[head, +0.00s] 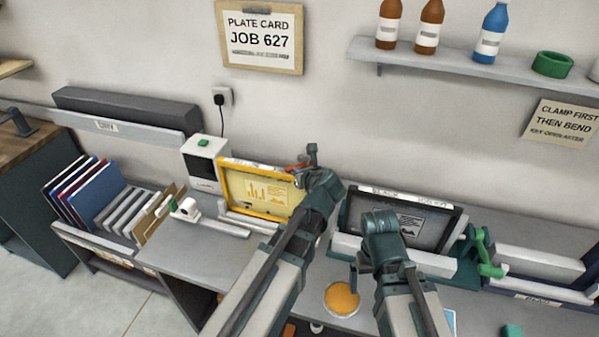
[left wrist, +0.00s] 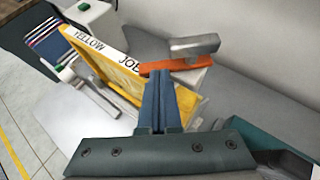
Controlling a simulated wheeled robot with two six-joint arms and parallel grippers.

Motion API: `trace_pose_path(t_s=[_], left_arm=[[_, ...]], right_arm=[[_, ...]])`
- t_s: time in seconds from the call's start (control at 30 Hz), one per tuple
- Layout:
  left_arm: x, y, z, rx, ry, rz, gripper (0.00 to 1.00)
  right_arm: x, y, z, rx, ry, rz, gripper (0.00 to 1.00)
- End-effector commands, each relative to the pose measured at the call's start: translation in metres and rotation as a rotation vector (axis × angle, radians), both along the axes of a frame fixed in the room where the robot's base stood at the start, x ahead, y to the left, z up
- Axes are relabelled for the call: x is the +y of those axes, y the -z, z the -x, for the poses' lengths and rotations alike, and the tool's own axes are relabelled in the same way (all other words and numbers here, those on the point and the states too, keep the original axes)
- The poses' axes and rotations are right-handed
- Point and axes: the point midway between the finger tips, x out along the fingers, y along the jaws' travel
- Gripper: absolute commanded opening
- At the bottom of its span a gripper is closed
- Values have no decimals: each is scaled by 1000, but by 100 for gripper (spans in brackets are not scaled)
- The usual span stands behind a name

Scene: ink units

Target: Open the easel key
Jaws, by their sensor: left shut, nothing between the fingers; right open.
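The yellow plate frame (head: 262,190) stands tilted on the bench, and its labelled top edge shows in the left wrist view (left wrist: 125,68). An orange lever (head: 297,166) with a grey end piece is at its upper right corner; it shows more clearly in the left wrist view (left wrist: 175,65). I cannot tell whether this is the easel key. My left gripper (left wrist: 165,75) is shut and empty, its fingertips just below the orange lever; I cannot tell if they touch. In the head view its fingers are mostly hidden by my wrist. My right gripper (head: 357,275) is open in front of the black frame (head: 405,225).
A green cranked handle (head: 487,252) is right of the black frame. A round orange-topped dish (head: 342,298) lies on the bench near my right gripper. A shelf with bottles (head: 489,35) hangs above. A white box (head: 205,160) stands left of the yellow frame.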

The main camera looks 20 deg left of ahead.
Motion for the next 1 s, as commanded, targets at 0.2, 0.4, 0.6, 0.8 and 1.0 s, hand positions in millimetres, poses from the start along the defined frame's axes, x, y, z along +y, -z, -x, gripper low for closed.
trace_pose_path(t_s=[0.2, 0.4, 0.6, 0.8, 1.0], left_arm=[[4, 0, -1, 0, 21, 0, 0], [12, 0, -3, 0, 20, 0, 0], [23, 0, -4, -1, 84, 2, 0], [27, 0, -13, 0, 157, 0, 0], [32, 0, -17, 0, 155, 0, 0]], right_arm=[[0, 0, 0, 0, 0, 0, 100], [0, 0, 0, 0, 0, 0, 100], [0, 0, 0, 0, 0, 0, 100], [0, 0, 0, 0, 0, 0, 100], [0, 0, 0, 0, 0, 0, 100]])
